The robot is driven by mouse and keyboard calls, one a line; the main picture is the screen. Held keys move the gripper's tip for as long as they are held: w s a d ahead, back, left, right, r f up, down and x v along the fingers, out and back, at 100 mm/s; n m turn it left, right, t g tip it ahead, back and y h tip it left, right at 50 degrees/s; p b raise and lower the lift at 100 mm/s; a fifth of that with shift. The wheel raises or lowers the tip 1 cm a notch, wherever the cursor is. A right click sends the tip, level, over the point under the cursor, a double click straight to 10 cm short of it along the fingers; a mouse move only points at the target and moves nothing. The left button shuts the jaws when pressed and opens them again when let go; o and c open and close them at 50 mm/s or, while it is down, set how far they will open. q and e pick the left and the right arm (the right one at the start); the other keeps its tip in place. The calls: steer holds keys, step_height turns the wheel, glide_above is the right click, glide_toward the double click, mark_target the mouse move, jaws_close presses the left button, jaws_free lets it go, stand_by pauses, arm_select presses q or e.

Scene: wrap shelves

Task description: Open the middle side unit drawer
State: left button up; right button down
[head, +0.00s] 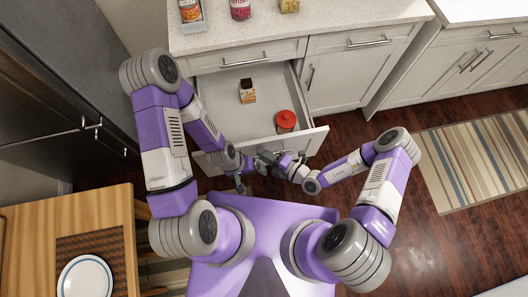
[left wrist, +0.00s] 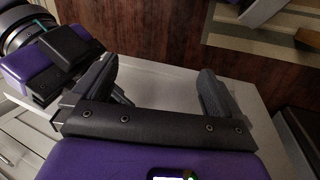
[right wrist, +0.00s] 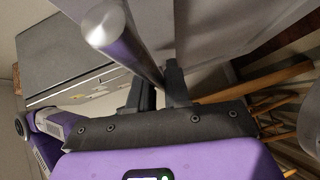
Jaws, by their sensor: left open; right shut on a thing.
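The middle side unit drawer (head: 222,110) is pulled out below a closed top drawer (head: 248,58) in the head view. A small brown-and-white box (head: 247,91) and a red-lidded jar (head: 286,121) are inside it. My right gripper (head: 268,157) is at the drawer's front. In the right wrist view it is shut on the drawer's round metal handle (right wrist: 128,42). My left gripper (head: 241,183) is open and empty, low near the left part of the drawer front. In the left wrist view a pale panel shows behind its spread fingers (left wrist: 155,85).
A counter (head: 330,22) above the drawers holds several items. A wooden table (head: 30,222) with a plate (head: 85,278) stands at the lower left. A dark fridge-like cabinet (head: 50,95) is at the left. Open floor and a striped rug (head: 470,165) lie to the right.

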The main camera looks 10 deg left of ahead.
steer(key=c, duration=1.2)
jaws_free()
steer(key=v, duration=0.7)
steer(key=shift+d+p, duration=0.3)
steer(key=shift+p, duration=0.1)
steer(key=shift+s, duration=0.15)
